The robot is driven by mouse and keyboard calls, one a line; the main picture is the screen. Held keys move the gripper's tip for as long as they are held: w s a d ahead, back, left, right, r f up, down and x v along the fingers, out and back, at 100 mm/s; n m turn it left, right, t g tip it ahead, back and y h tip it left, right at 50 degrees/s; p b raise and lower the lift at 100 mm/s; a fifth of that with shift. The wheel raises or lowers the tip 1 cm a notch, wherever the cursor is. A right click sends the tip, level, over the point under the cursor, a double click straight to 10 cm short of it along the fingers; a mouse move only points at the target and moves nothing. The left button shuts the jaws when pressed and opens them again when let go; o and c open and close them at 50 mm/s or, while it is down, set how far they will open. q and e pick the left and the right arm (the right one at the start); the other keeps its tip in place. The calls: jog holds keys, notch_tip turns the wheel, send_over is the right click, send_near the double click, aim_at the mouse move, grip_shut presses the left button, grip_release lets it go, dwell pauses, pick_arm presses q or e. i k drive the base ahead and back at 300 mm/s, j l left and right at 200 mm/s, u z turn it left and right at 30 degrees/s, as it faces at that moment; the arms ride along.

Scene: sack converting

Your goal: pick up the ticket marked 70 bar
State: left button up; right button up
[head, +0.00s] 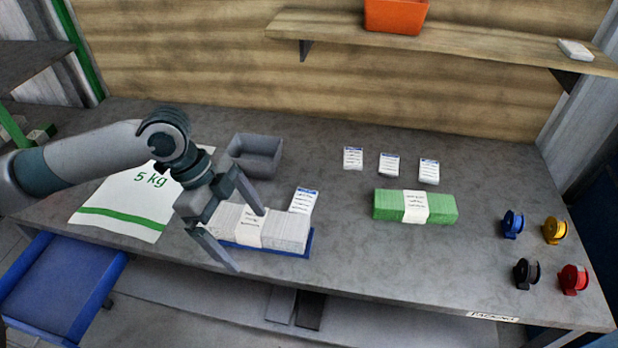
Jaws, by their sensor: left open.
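Several small white tickets with blue top edges lie on the grey table; their print is too small to read, so I cannot tell which is marked 70 bar. Three are in a row at the back: a left ticket (353,158), a middle ticket (389,165) and a right ticket (429,171). Another ticket (303,201) is at the back right of a banded grey-white bundle (285,230). My left gripper (249,240) is open and empty, its fingers over the left part of that bundle; I cannot tell whether they touch it. My right gripper is out of view.
A banded green bundle (441,207) lies in front of the ticket row. A grey bin (254,154) stands behind my left gripper, and a 5 kg sack (122,205) lies left. Several colored spools, including a red one (573,279), stand right. A shelf (470,43) overhangs the back.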

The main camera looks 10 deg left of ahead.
aim_at(303, 201)
jog(key=i, duration=0.9)
